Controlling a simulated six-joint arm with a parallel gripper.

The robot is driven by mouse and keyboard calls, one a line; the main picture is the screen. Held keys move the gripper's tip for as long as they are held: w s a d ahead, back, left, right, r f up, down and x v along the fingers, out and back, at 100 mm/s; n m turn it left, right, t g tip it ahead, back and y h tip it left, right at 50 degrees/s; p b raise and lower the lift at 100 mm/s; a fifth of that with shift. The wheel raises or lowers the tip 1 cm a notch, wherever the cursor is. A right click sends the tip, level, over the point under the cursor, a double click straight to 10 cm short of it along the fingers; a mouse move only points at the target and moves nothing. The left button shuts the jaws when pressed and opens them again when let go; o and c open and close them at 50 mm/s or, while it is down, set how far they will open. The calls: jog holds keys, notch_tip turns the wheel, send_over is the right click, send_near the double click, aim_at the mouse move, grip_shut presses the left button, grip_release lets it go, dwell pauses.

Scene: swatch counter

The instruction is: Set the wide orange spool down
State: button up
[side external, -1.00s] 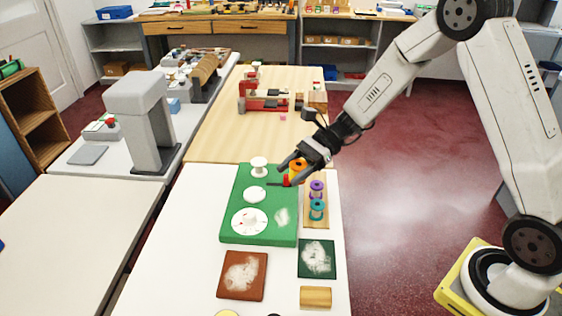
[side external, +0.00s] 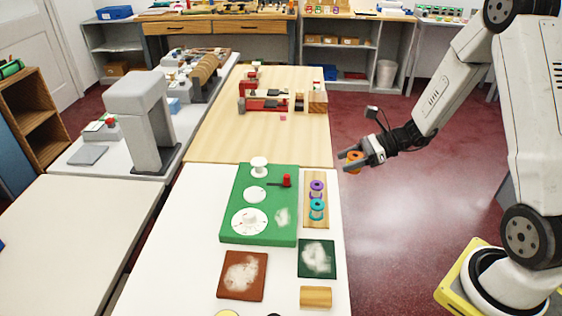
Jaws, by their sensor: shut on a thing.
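The wide orange spool (side external: 353,162) is in my gripper (side external: 358,159), which is shut on it. My gripper holds it in the air to the right of the white table's right edge, over the red floor. The fingers hide part of the spool. A wooden rack (side external: 316,224) on the white table holds a purple spool (side external: 317,188) and a teal spool (side external: 317,208). A green board (side external: 236,235) lies to the left of the rack, with a white spool (side external: 259,166) at its top.
The green board also bears white discs and a red-knobbed lever (side external: 286,181). A brown pad (side external: 226,287), a dark green pad (side external: 305,270) and a wooden block (side external: 316,297) lie nearer. The wooden table (side external: 225,143) behind has a clear front part.

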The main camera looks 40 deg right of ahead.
jog(key=shift+d+f, duration=0.1)
jog(key=w+d+f, duration=0.1)
jog(key=w+f, duration=0.3)
jog(key=w, duration=0.5)
send_over(311, 179)
jog(key=s, duration=0.1)
notch_tip(311, 179, down, 4)
jog(key=shift+s+a+f, duration=0.1)
jog(key=shift+a+f, duration=0.05)
jog(key=shift+f, duration=0.05)
jog(key=shift+w+f, duration=0.4)
jog(key=shift+w+f, duration=0.25)
jog(key=shift+f, duration=1.6)
jog(key=shift+f, duration=0.1)
